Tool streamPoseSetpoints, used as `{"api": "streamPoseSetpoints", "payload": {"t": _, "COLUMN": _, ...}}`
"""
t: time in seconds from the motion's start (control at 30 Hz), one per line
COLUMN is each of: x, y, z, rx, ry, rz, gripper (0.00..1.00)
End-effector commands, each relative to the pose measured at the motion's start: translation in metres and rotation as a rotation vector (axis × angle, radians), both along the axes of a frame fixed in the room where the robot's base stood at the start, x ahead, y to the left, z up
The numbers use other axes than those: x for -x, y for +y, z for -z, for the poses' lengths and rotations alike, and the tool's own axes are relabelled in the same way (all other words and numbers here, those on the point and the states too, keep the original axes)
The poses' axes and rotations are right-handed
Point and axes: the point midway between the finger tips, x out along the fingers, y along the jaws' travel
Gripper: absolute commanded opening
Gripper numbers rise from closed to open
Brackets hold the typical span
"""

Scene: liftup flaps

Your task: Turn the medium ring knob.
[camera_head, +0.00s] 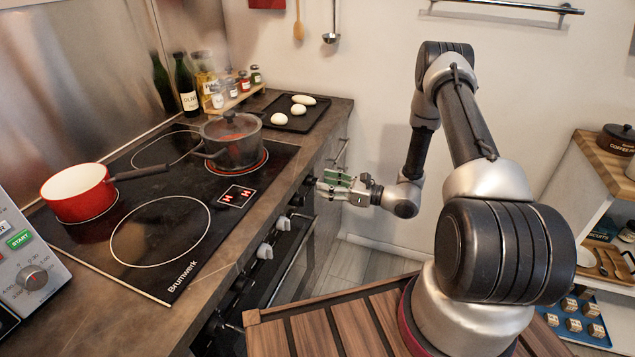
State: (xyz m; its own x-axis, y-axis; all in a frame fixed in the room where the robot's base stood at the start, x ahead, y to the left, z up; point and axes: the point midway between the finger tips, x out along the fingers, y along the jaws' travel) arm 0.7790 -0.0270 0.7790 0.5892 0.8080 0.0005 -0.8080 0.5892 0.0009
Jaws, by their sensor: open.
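The stove's front panel carries a row of knobs. A pale knob (265,251) and another pale knob (283,223) are in plain view. A darker knob (297,200) sits farther along, and the far end of the row is partly hidden by my gripper. No label shows which one is the medium ring knob. My gripper (317,186) is open and points left at the far end of the row, close to the panel. I cannot tell whether its fingers touch or surround a knob.
The black cooktop (160,232) holds a red pan (78,193) at left and a dark lidded pot (232,142) on a glowing ring at the back. An oven handle (290,262) juts out below the knobs. A tray (292,114) with pale oval items lies behind. Floor shows right of the stove.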

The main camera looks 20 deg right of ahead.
Motion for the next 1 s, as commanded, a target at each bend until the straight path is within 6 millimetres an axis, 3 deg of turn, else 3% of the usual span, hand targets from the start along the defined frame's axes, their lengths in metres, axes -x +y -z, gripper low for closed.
{"api": "streamPoseSetpoints", "payload": {"t": 0.2, "x": -0.017, "y": 0.024, "z": 0.000, "rx": 0.001, "ry": -0.001, "rz": -0.003, "gripper": 0.53}}
{"api": "streamPoseSetpoints", "payload": {"t": 0.53, "x": -0.020, "y": 0.029, "z": 0.000, "rx": 0.000, "ry": 0.000, "rz": -0.001, "gripper": 0.53}}
{"api": "streamPoseSetpoints", "payload": {"t": 0.57, "x": -0.020, "y": 0.029, "z": -0.001, "rx": 0.000, "ry": 0.000, "rz": -0.001, "gripper": 0.51}}
{"api": "streamPoseSetpoints", "payload": {"t": 0.8, "x": -0.020, "y": 0.029, "z": -0.001, "rx": 0.001, "ry": -0.001, "rz": -0.002, "gripper": 0.08}}
{"api": "streamPoseSetpoints", "payload": {"t": 1.0, "x": -0.020, "y": 0.028, "z": -0.001, "rx": 0.004, "ry": -0.005, "rz": -0.002, "gripper": 0.08}}
